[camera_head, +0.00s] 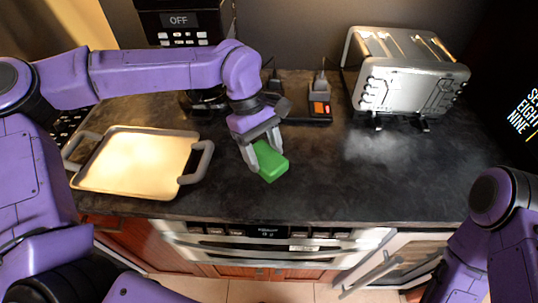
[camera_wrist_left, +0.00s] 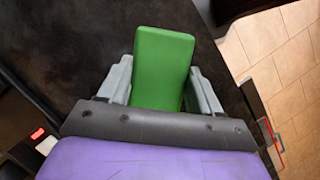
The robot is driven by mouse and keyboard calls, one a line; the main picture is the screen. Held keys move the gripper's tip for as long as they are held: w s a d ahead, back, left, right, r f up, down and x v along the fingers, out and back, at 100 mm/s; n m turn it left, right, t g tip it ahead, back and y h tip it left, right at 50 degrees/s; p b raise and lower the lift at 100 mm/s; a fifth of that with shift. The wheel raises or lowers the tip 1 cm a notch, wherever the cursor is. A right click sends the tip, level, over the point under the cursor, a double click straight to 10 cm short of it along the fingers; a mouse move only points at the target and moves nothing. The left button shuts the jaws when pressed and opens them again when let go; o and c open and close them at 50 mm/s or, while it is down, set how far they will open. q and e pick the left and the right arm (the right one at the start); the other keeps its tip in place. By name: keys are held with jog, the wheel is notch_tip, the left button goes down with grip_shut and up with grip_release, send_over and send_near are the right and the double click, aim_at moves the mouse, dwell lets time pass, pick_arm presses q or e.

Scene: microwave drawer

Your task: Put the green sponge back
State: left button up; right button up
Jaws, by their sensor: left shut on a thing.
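The green sponge (camera_head: 271,162) is a bright green block over the dark countertop, near the middle of the head view. My left gripper (camera_head: 264,157) is shut on it from above, with a grey finger on either side. In the left wrist view the sponge (camera_wrist_left: 162,62) sticks out between the two fingers of the left gripper (camera_wrist_left: 160,85). Whether the sponge touches the counter cannot be told. My right arm shows at the lower right edge of the head view, but its gripper is not seen.
A tray with grey handles (camera_head: 137,160) lies left on the counter (camera_head: 330,185). A silver toaster (camera_head: 410,75) stands at the back right, and a power strip (camera_head: 300,107) with plugs behind the gripper. A black coffee machine (camera_head: 184,25) is behind. The counter right of the sponge is clear.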

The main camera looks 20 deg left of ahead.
aim_at(268, 158)
pick_arm(q)
jog(key=f, duration=0.1)
jog(key=w+f, duration=0.1)
jog(key=f, duration=0.1)
jog(key=w+f, duration=0.1)
jog(key=shift+d+f+p, duration=0.2)
jog(key=shift+f+p, duration=0.15)
jog(key=shift+p, duration=0.05)
jog(key=shift+f, duration=0.45)
jog(key=shift+f, duration=0.15)
jog(key=o, duration=1.7)
jog(key=shift+c, duration=0.2)
jog(key=b+v, duration=0.1)
jog(key=v, duration=1.1)
jog(key=shift+r, duration=0.2)
